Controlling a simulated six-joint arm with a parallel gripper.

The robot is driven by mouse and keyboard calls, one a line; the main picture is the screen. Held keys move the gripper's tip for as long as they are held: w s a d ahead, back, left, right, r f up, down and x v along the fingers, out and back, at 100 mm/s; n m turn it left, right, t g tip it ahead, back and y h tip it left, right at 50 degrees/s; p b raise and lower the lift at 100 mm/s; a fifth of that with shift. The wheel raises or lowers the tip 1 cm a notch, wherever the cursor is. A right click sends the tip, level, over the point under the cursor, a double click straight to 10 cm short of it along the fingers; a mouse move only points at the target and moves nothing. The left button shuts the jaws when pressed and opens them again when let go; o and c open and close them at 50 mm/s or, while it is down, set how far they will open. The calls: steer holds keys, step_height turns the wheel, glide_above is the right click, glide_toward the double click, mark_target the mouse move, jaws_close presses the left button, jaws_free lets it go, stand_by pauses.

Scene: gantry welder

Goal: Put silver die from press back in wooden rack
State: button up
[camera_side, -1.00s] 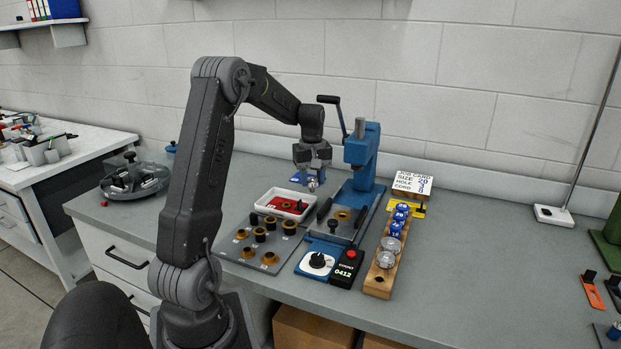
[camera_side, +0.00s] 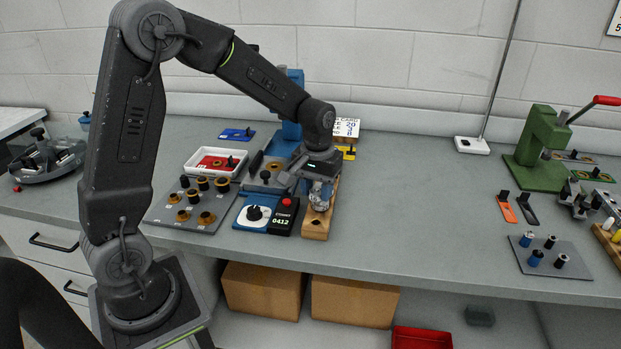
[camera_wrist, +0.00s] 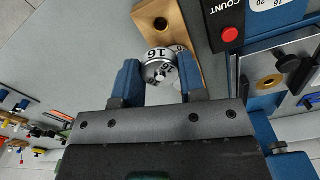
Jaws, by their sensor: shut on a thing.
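My gripper (camera_side: 320,188) is over the wooden rack (camera_side: 315,229), pointing down. In the wrist view my gripper (camera_wrist: 160,78) has its blue fingers on either side of a silver die (camera_wrist: 158,68) marked 16 and is shut on it. Another silver die (camera_wrist: 180,50) shows partly behind it. The wooden rack (camera_wrist: 183,28) has an open round hole at its near end. Whether the held die touches the rack or hangs above it, I cannot tell. The press (camera_side: 292,132) is partly hidden behind my arm.
A black counter box with a red button (camera_side: 284,215) stands close left of the rack. A plate with several brass parts (camera_side: 190,215) and a white tray (camera_side: 216,171) lie farther left.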

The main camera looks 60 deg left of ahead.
steer(key=shift+f, duration=2.35)
steer(key=shift+f, duration=1.3)
steer(key=o, duration=1.1)
step_height(320, 180, up, 13)
steer(key=shift+f, duration=0.15)
steer(key=shift+s+r, duration=0.1)
steer(key=shift+r, duration=0.6)
steer(key=s+d+r+m+t, duration=0.2)
steer(key=s+d+r+m, duration=0.1)
steer(key=s, duration=0.6)
steer(key=s+d+r+m+t, duration=0.3)
steer(key=s+d+r, duration=0.1)
steer(key=s, duration=0.6)
steer(key=shift+d+r+t, duration=0.15)
steer(key=shift+d+t, duration=0.15)
